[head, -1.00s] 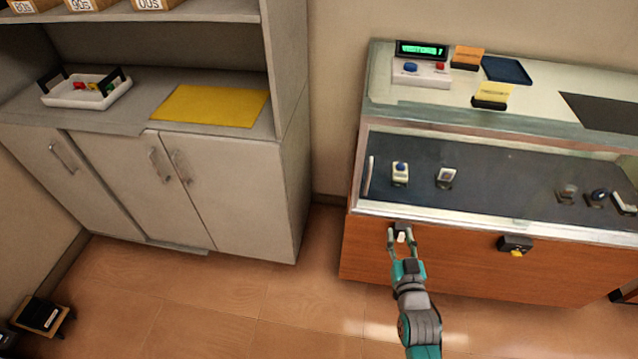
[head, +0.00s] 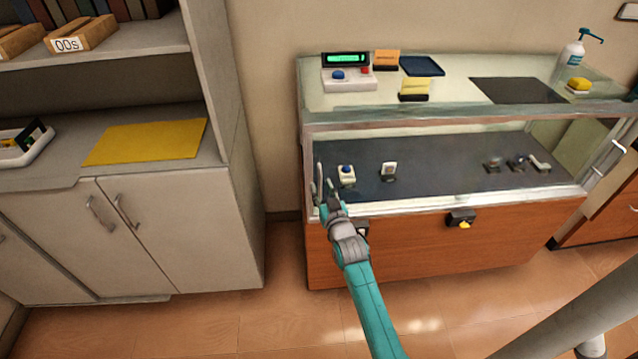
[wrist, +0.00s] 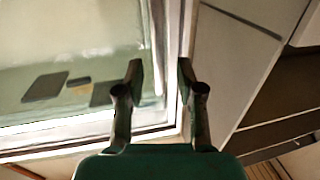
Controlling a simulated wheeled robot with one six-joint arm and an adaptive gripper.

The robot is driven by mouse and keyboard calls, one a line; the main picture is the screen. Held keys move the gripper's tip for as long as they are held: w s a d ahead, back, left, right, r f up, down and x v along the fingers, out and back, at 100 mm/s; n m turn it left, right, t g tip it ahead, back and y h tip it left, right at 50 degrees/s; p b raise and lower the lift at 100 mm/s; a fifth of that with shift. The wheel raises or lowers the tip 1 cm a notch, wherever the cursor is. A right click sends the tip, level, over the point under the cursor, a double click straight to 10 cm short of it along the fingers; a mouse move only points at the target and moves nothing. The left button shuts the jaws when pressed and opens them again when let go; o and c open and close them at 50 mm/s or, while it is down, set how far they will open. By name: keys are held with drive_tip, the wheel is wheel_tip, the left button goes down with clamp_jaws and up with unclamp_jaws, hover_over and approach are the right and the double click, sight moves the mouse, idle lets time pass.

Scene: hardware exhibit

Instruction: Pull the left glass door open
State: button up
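The glass display case (head: 450,207) has a glass front over a dark shelf. A pale upright handle (head: 318,172) stands at the left end of the left glass door (head: 420,135). My gripper (head: 325,188) is at the lower left corner of the glass, close to the handle's lower end. In the wrist view my gripper (wrist: 160,72) is open, its two fingers apart. A pale upright bar (wrist: 157,45) and the case's edge frame show between and beyond the fingertips. I cannot tell whether either finger touches the handle.
A grey cabinet (head: 185,240) stands to the left, with a narrow floor gap before the case. A black lock with a yellow part (head: 461,218) sits on the wooden front. Open floor (head: 250,325) lies in front.

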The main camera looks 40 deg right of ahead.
drive_tip(key=shift+x, duration=1.45)
clamp_jaws()
